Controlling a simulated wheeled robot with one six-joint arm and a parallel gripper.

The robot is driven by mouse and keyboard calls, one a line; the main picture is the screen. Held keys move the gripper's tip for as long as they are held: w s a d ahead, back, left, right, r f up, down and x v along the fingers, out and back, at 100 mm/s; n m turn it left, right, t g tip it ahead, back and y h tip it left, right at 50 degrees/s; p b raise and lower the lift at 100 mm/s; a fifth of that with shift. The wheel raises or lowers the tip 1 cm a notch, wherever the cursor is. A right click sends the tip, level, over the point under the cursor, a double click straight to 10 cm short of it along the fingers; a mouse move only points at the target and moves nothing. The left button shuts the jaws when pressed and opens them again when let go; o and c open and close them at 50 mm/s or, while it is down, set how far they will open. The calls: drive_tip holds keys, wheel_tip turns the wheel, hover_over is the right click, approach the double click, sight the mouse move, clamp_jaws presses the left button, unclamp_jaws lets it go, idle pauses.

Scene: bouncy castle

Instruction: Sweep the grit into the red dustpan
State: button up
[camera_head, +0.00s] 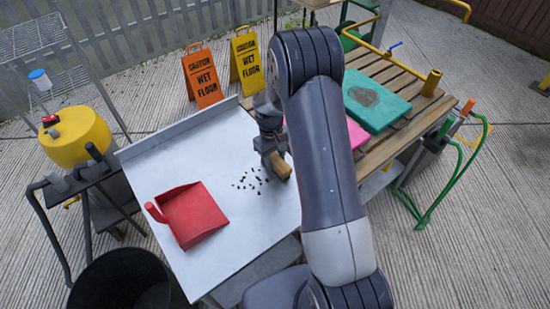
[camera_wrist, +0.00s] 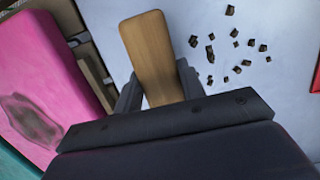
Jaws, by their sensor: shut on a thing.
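The red dustpan (camera_head: 192,215) lies on the grey metal table (camera_head: 165,165), its handle to the left and its wide side towards the right. Dark grit (camera_head: 248,182) is scattered on the table between the dustpan and my gripper. My gripper (camera_head: 278,163) is shut on a wooden block-like piece (camera_head: 283,168), perhaps the brush's handle, just right of the grit. In the wrist view the wooden piece (camera_wrist: 152,55) sticks out between the fingers, with the grit (camera_wrist: 225,50) to its right. A red edge of the dustpan shows at the far right (camera_wrist: 316,75). Any bristles are hidden.
A slatted wooden bench (camera_head: 395,90) with a teal pad (camera_head: 375,85) and a pink pad (camera_head: 356,134) stands to the right. Two wet floor signs (camera_head: 204,78) stand behind. A black bucket (camera_head: 120,280) and a yellow tank (camera_head: 75,137) are left. Bare table surrounds the dustpan.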

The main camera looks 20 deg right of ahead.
drive_tip(key=shift+a, duration=0.15)
drive_tip(key=shift+s+a, duration=0.4)
drive_tip(key=shift+a, duration=0.45)
drive_tip(key=shift+s+a, duration=0.35)
drive_tip(key=shift+a, duration=0.5)
drive_tip(key=shift+s+a+b, duration=0.15)
drive_tip(key=shift+s+a, duration=0.1)
drive_tip(key=shift+a, duration=0.35)
drive_tip(key=shift+s+a+b, duration=0.2)
drive_tip(key=shift+s+a, duration=0.1)
drive_tip(key=shift+a, duration=0.35)
drive_tip(key=shift+s+a+b, duration=0.15)
drive_tip(key=shift+s+a, duration=0.1)
drive_tip(key=shift+a, duration=0.35)
drive_tip(key=shift+a, duration=0.15)
drive_tip(key=shift+s+a, duration=0.4)
drive_tip(key=shift+a, duration=0.45)
drive_tip(key=shift+s+a, duration=0.35)
drive_tip(key=shift+a, duration=0.5)
drive_tip(key=shift+a, duration=0.15)
drive_tip(key=shift+s+a+b, duration=0.2)
drive_tip(key=shift+s+a, duration=0.2)
drive_tip(key=shift+a, duration=0.45)
drive_tip(key=shift+s+a+b, duration=0.2)
drive_tip(key=shift+s+a, duration=0.15)
drive_tip(key=shift+a, duration=0.5)
drive_tip(key=shift+a, duration=0.1)
